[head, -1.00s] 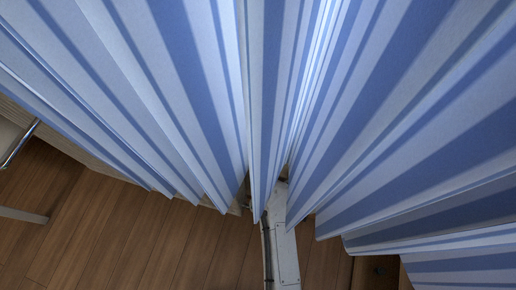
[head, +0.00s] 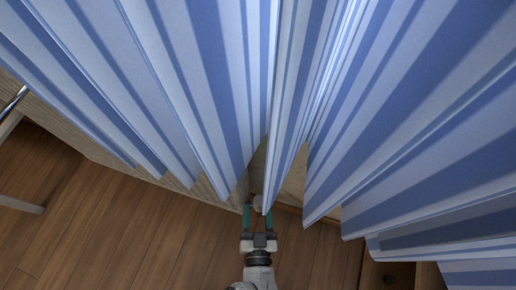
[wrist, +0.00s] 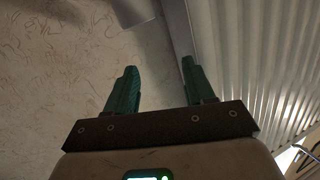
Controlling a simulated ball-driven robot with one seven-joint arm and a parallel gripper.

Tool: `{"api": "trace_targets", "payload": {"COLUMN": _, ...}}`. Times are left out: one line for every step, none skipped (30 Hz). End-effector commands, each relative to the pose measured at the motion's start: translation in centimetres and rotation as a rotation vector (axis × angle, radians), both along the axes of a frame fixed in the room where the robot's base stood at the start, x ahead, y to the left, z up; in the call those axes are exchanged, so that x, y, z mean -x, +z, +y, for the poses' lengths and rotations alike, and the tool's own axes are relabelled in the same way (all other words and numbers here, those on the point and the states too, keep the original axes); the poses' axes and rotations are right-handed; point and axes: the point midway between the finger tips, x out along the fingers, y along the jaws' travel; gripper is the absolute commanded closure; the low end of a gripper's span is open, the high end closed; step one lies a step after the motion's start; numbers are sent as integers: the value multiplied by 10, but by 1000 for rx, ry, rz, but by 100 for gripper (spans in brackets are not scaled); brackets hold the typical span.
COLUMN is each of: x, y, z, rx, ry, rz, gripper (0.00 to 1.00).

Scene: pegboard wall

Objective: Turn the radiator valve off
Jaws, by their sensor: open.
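My gripper (head: 257,210) is below the hanging curtain's lower edge in the head view, pointing away from me. Its two green fingers stand apart and also show in the wrist view (wrist: 159,66), with nothing gripped between them there. In the wrist view a ribbed pale surface (wrist: 262,55) is on the right, possibly the radiator. A grey blocky thing (wrist: 131,10) is at the top.
A blue-and-white striped curtain (head: 215,70) fills the upper head view and hides most of what is behind it. Wooden floor (head: 130,225) is open to the left of my arm. A metal bar (head: 14,101) is at the far left. A patterned wall (wrist: 50,70) fills the wrist view's left.

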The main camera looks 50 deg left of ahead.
Motion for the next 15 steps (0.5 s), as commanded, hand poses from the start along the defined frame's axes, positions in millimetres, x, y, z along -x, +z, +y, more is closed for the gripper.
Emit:
{"api": "trace_targets", "payload": {"x": 9, "y": -9, "z": 3, "rx": -7, "ry": -10, "rz": -15, "gripper": 47}}
{"api": "trace_targets", "payload": {"x": 13, "y": -13, "z": 3, "rx": -10, "ry": -21, "rz": -26, "gripper": 47}}
{"api": "trace_targets", "payload": {"x": 19, "y": -18, "z": 2, "rx": -15, "ry": -40, "rz": -40, "gripper": 47}}
{"api": "trace_targets", "payload": {"x": 23, "y": -22, "z": 1, "rx": -15, "ry": -54, "rz": -51, "gripper": 47}}
{"api": "trace_targets", "payload": {"x": 27, "y": -25, "z": 0, "rx": -16, "ry": -70, "rz": -60, "gripper": 47}}
{"api": "trace_targets", "payload": {"x": 32, "y": -31, "z": -3, "rx": -14, "ry": -91, "rz": -74, "gripper": 47}}
{"api": "trace_targets", "payload": {"x": 36, "y": -36, "z": -6, "rx": -13, "ry": -107, "rz": -86, "gripper": 47}}
{"api": "trace_targets", "payload": {"x": 40, "y": -40, "z": -8, "rx": -9, "ry": -125, "rz": -97, "gripper": 47}}
{"api": "trace_targets", "payload": {"x": 45, "y": -45, "z": -12, "rx": -4, "ry": -147, "rz": -111, "gripper": 47}}
{"api": "trace_targets", "payload": {"x": 48, "y": -49, "z": -15, "rx": 1, "ry": -163, "rz": -123, "gripper": 47}}
{"api": "trace_targets", "payload": {"x": 52, "y": -52, "z": -19, "rx": 7, "ry": -180, "rz": -133, "gripper": 47}}
{"api": "trace_targets", "payload": {"x": 55, "y": -56, "z": -23, "rx": 13, "ry": -200, "rz": -146, "gripper": 47}}
{"api": "trace_targets", "payload": {"x": 58, "y": -59, "z": -26, "rx": 19, "ry": -212, "rz": -155, "gripper": 47}}
{"api": "trace_targets", "payload": {"x": 59, "y": -61, "z": -29, "rx": 25, "ry": -224, "rz": -163, "gripper": 47}}
{"api": "trace_targets", "payload": {"x": 61, "y": -63, "z": -33, "rx": 29, "ry": -238, "rz": -171, "gripper": 47}}
